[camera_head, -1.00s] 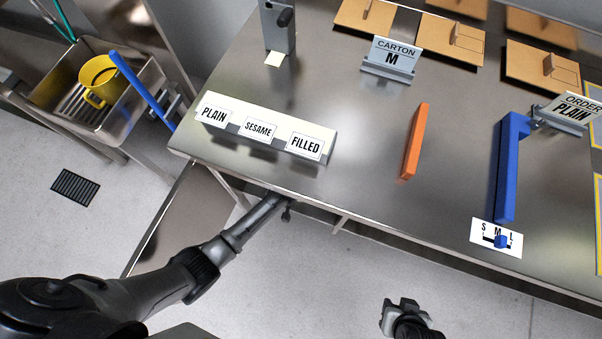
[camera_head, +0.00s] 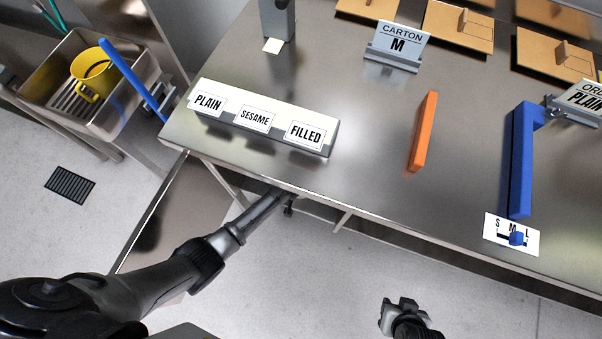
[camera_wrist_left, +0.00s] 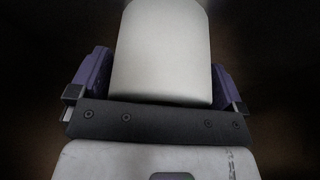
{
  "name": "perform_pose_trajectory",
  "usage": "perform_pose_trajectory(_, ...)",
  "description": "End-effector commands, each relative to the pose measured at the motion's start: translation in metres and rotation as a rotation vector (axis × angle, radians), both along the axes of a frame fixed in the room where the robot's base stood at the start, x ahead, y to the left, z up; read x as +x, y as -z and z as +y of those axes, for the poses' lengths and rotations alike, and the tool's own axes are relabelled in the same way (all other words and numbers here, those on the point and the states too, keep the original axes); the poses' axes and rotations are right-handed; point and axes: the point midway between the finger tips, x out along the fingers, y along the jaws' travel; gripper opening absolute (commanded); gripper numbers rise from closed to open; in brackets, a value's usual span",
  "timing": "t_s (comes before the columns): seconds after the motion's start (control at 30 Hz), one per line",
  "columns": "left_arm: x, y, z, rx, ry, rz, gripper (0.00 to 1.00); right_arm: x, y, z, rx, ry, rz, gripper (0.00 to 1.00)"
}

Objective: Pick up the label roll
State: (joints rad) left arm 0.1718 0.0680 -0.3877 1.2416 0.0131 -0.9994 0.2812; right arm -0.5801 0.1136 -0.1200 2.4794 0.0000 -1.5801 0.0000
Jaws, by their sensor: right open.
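A white, smooth, round-sided thing that looks like the label roll (camera_wrist_left: 163,50) stands between the two fingers of my left gripper (camera_wrist_left: 160,85) in the left wrist view. The fingers lie close along both its sides; I cannot tell whether they press on it. In the head view my left arm reaches to the table's front edge, and its gripper is hidden beneath the tabletop. No label roll shows in the head view. My right gripper (camera_head: 402,306) is open and empty, in front of the table and apart from it.
The steel table (camera_head: 350,150) bears a PLAIN/SESAME/FILLED holder (camera_head: 262,118), a CARTON M sign (camera_head: 396,47), an orange bar (camera_head: 423,132), a blue bar (camera_head: 520,160) and an S/M/L card (camera_head: 511,234). Flat cartons (camera_head: 457,27) lie behind.

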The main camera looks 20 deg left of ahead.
Motion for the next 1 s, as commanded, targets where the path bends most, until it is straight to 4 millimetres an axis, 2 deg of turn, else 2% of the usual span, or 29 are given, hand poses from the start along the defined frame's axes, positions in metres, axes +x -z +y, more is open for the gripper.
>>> perform_pose_trajectory(0.03,0.000,0.000,0.000,0.000,0.000,0.000,0.90,0.000,0.000,0.000,0.000,0.000,0.000,0.43)
perform_pose_trajectory(0.47,0.000,-0.001,0.000,0.000,0.000,-0.001,0.50,0.000,0.000,-0.003,-0.011,-0.007,-0.001,0.43)
perform_pose_trajectory(0.73,0.000,-0.006,0.000,0.000,0.000,-0.002,0.50,0.000,-0.004,-0.003,-0.011,-0.007,-0.001,0.43)
perform_pose_trajectory(1.0,0.001,-0.052,0.000,-0.001,0.000,-0.004,0.50,0.000,-0.033,-0.002,-0.006,-0.004,-0.001,0.43)
